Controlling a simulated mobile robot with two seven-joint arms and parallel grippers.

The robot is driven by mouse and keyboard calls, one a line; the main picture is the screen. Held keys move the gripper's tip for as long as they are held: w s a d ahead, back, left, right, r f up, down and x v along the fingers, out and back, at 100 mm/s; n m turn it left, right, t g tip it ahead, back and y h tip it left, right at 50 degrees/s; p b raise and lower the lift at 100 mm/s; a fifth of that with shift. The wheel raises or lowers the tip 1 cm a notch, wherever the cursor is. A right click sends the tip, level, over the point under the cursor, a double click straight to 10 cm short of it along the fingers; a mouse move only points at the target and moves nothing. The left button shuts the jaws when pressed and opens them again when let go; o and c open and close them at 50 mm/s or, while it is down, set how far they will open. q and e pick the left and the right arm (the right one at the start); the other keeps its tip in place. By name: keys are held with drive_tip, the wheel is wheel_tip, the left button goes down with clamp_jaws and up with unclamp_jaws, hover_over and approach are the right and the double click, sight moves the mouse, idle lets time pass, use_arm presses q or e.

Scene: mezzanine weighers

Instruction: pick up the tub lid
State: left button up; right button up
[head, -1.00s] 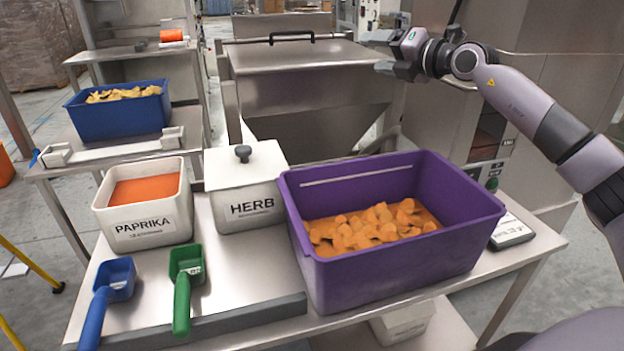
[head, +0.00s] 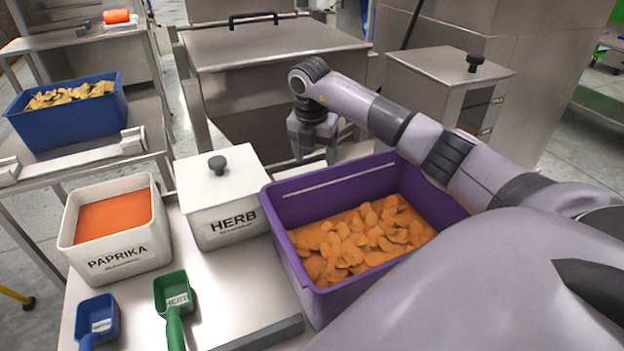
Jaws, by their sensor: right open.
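The tub lid (head: 200,178) is white with a dark grey knob (head: 217,165) and lies flat on the white HERB tub (head: 232,226), closing it. My right gripper (head: 314,156) points down behind the back edge of the purple crate, to the right of the lid and apart from it. It is open, with nothing seen between its fingers. My left gripper is not in view.
The purple crate (head: 295,262) of orange chips stands right of the HERB tub. The open PARIKA-side PAPRIKA tub (head: 112,257) stands to its left. Blue (head: 98,318) and green (head: 173,290) scoops lie in front. A blue crate (head: 66,128) stands behind left.

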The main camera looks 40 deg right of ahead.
drive_tip(key=f, duration=0.2)
drive_tip(key=d+f, duration=0.1)
drive_tip(key=f, duration=0.1)
drive_tip(key=w+f, duration=0.1)
drive_tip(key=f, duration=0.1)
drive_tip(key=shift+d+p, duration=0.2)
drive_tip(key=shift+p, duration=0.1)
drive_tip(key=shift+c, duration=0.4)
drive_tip(key=c, duration=1.1)
drive_tip(key=shift+r, duration=0.15)
